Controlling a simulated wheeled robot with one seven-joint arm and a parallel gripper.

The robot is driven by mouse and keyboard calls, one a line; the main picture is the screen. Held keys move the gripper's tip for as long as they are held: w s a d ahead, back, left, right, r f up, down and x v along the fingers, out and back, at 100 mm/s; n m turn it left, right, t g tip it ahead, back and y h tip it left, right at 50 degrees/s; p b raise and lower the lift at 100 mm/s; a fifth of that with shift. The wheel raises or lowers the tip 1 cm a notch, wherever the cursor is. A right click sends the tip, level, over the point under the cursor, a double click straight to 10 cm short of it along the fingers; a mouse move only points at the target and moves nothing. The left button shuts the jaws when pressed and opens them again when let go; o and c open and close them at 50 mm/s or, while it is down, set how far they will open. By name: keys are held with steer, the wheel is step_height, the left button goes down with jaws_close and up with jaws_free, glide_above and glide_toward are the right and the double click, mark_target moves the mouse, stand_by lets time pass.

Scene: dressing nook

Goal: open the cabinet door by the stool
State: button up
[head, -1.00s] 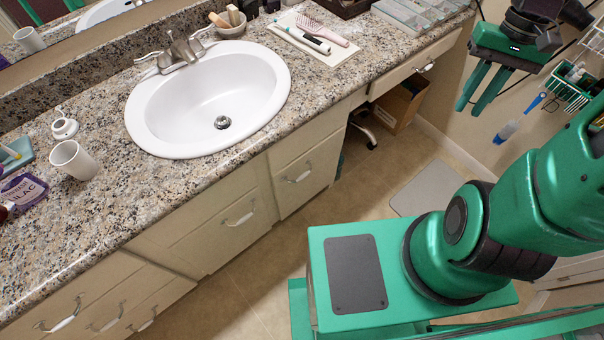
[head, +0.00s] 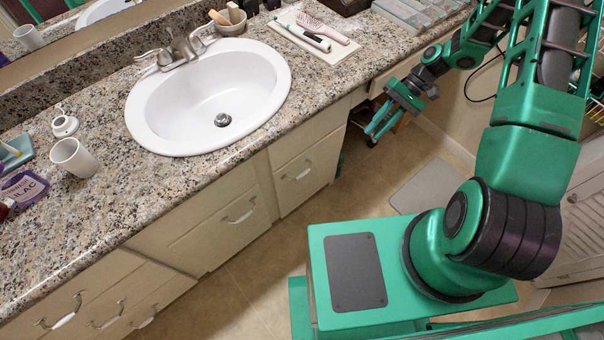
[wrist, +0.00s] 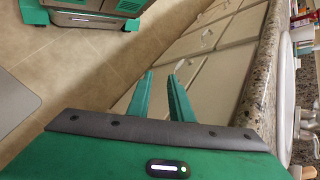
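The cream cabinet front beside the knee space (head: 312,158) is closed, with a curved handle (head: 297,175) on it. The stool is mostly hidden behind my gripper and the counter; only a dark bit of its base shows in the knee space. My gripper (head: 371,137) is in front of the knee space, below the counter edge, to the right of that front. Its two green fingers are apart and empty. In the wrist view the fingers (wrist: 160,78) are also apart, pointing along the row of cream fronts (wrist: 215,75), whose handles look small and blurred.
The granite counter (head: 110,195) with a white sink (head: 215,110) runs above the cabinets. Another closed front with a handle (head: 240,215) lies further left, and drawers are at lower left. The tiled floor (head: 265,275) between my base and the cabinets is clear.

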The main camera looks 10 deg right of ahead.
steer(key=a+f+y, duration=0.3)
steer(key=a+f, duration=0.4)
steer(key=f, duration=0.2)
steer(key=m+y, duration=0.1)
steer(key=y, duration=0.3)
glide_toward(303, 174)
steer(key=shift+t, duration=0.3)
steer(key=x, duration=1)
steer(key=shift+s+f, duration=0.1)
steer(key=shift+f, duration=0.2)
